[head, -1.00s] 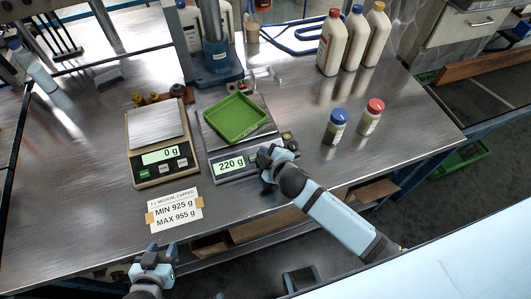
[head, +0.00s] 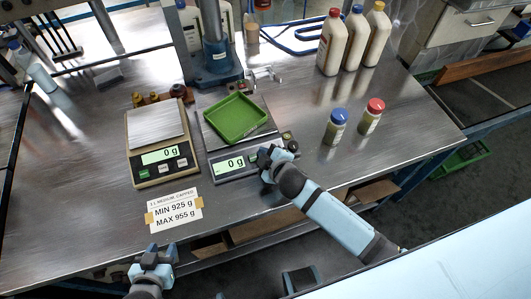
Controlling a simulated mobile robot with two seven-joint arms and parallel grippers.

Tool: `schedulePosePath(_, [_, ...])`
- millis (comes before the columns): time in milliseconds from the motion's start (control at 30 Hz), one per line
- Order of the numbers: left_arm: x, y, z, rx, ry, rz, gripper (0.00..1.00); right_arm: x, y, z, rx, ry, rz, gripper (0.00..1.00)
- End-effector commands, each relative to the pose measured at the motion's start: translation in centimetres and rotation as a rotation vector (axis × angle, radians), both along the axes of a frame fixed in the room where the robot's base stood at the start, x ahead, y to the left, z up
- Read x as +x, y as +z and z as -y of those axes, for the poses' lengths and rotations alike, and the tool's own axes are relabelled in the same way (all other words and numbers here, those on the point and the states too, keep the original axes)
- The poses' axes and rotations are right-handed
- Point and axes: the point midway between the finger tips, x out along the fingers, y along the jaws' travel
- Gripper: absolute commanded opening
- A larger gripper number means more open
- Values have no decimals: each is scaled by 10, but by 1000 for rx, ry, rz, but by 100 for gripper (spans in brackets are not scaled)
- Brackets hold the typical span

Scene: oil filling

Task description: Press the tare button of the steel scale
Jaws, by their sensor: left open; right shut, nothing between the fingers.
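The steel scale (head: 210,138) stands in the middle of the bench, and its display (head: 232,164) reads 0 g. A green tray (head: 236,118) lies on its plate. My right gripper (head: 266,160) is shut and empty at the right end of the scale's front panel. It covers part of the panel, so the tare button and any contact with it are hidden. My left gripper (head: 153,257) is open and empty at the bench's front edge, below the label card.
A beige scale (head: 157,135) reading 0 g stands to the left, with a weight-limit card (head: 174,210) in front. Small jars with a blue lid (head: 336,126) and a red lid (head: 371,116) stand to the right. Tall bottles (head: 354,40) stand behind. The front left bench is clear.

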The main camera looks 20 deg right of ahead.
Motion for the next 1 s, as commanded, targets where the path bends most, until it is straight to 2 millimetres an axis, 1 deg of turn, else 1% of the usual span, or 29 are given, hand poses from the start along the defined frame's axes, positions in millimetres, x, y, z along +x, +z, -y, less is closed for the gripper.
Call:
schedulePosePath(333, [0,2,0,0,0,-1,43,-1,2,0,0,0,-1,0])
schedulePosePath(633, [0,17,0,1,0,-2,43,-5,16,0,0,0,-1,0])
schedulePosePath(1000, [0,18,0,0,0,-1,43,-6,16,0,0,0,0,0])
